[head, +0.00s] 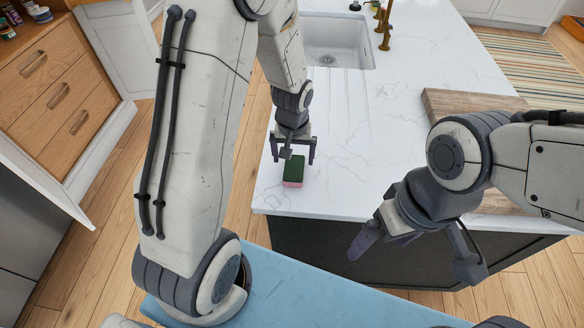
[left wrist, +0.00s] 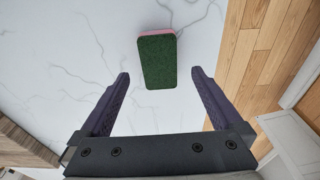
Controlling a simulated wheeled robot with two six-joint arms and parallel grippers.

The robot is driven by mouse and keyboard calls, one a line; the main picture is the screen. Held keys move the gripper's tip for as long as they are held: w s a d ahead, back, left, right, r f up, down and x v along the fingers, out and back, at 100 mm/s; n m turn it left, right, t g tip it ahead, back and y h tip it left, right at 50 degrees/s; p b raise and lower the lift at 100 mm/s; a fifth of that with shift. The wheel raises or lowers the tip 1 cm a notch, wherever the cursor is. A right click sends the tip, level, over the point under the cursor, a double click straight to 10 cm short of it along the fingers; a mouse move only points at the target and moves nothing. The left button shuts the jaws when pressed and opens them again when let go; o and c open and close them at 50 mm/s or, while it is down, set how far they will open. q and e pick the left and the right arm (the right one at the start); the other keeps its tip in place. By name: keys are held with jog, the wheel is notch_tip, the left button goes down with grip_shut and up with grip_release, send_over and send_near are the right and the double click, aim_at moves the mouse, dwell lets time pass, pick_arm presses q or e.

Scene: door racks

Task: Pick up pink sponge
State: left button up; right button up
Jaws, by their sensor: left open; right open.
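The pink sponge (head: 293,171) has a dark green scouring top and a pink lower part. It lies on the white marble counter near its front left corner. In the left wrist view the sponge (left wrist: 157,60) lies just beyond the fingertips, roughly centred between them. My left gripper (head: 293,150) is open and empty, above and just behind the sponge in the head view; its fingers also show in the left wrist view (left wrist: 160,78). My right gripper (head: 412,262) is open and empty, in front of the counter's front edge at the right.
A sink (head: 335,42) with brass taps (head: 385,28) is set in the counter behind. A wooden board (head: 470,103) lies at the right. Wooden drawers (head: 62,92) stand at the left. The counter (head: 345,180) around the sponge is clear; its left edge is close.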

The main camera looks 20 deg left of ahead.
aim_at(294, 168)
pick_arm(q)
jog(key=shift+w+a+f+p, duration=0.1)
jog(key=shift+w+f+p, duration=0.1)
jog(key=shift+f, duration=0.75)
jog(key=shift+w+d+f+p, duration=0.1)
jog(key=shift+w+f+p, duration=0.05)
jog(key=shift+f, duration=0.75)
jog(key=shift+w+a+f+p, duration=0.1)
jog(key=shift+w+f+p, duration=0.1)
jog(key=shift+f, duration=0.75)
jog(key=c, duration=1.3)
jog(key=shift+r, duration=0.15)
